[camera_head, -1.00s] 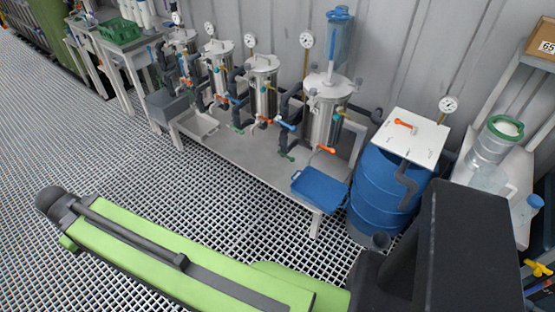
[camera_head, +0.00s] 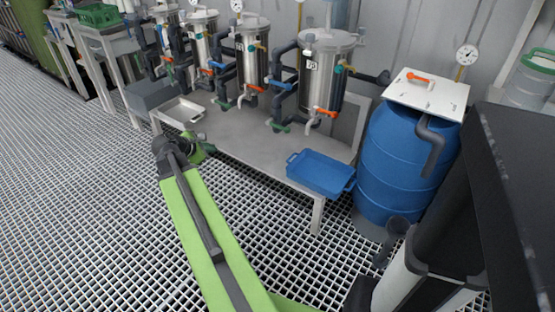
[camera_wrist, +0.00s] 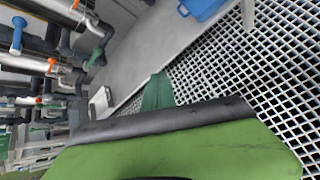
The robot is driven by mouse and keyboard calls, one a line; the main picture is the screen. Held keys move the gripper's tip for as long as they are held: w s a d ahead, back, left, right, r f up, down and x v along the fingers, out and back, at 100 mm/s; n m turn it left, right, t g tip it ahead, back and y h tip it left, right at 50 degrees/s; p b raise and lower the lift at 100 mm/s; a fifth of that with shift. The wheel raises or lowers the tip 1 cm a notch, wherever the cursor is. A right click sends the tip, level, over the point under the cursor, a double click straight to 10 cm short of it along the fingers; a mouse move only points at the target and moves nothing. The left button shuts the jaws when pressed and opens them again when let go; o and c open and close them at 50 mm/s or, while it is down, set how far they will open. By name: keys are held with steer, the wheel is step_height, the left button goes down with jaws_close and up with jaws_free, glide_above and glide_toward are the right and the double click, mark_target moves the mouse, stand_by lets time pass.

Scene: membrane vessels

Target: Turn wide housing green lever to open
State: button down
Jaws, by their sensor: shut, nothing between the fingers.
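The wide housing (camera_head: 325,75) is the rightmost and broadest steel vessel on the low bench in the head view. Its green lever (camera_head: 284,126) sits low on the dark pipework at its left, near the bench top. In the wrist view, the green lever (camera_wrist: 95,58) shows at upper left, with the housing (camera_wrist: 62,10) partly cut off by the frame. My gripper (camera_head: 204,147) is shut and empty at the bench's front edge, well left of the lever and apart from it. A green part of it also shows in the wrist view (camera_wrist: 157,92).
A blue tray (camera_head: 320,173) lies at the bench's right front, beside a blue barrel (camera_head: 405,165). The narrower housings (camera_head: 251,50) stand left of the wide one. A pale tray (camera_head: 181,111) lies near my gripper. The grating floor in front is clear.

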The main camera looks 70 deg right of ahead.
mark_target(278, 126)
steer(key=s+d+f+n+g+h+b, duration=0.1)
steer(key=s+d+f+n+b, duration=0.2)
steer(key=s+d, duration=0.4)
steer(key=s+d+f+n+g+h+b, duration=0.1)
steer(key=s+d+f+b, duration=0.4)
steer(key=d, duration=0.4)
steer(key=s+d+f+n+g+h+b, duration=0.1)
steer(key=s+d+f+b, duration=0.1)
steer(key=s+d+b, duration=0.45)
steer(key=r+p, duration=0.1)
steer(key=p, duration=0.1)
steer(key=w+d+r+p, duration=0.1)
steer(key=r+p, duration=0.1)
steer(key=d+r+p, duration=0.1)
steer(key=p, duration=0.1)
steer(key=shift+w+r, duration=0.15)
steer(key=shift+w, duration=0.15)
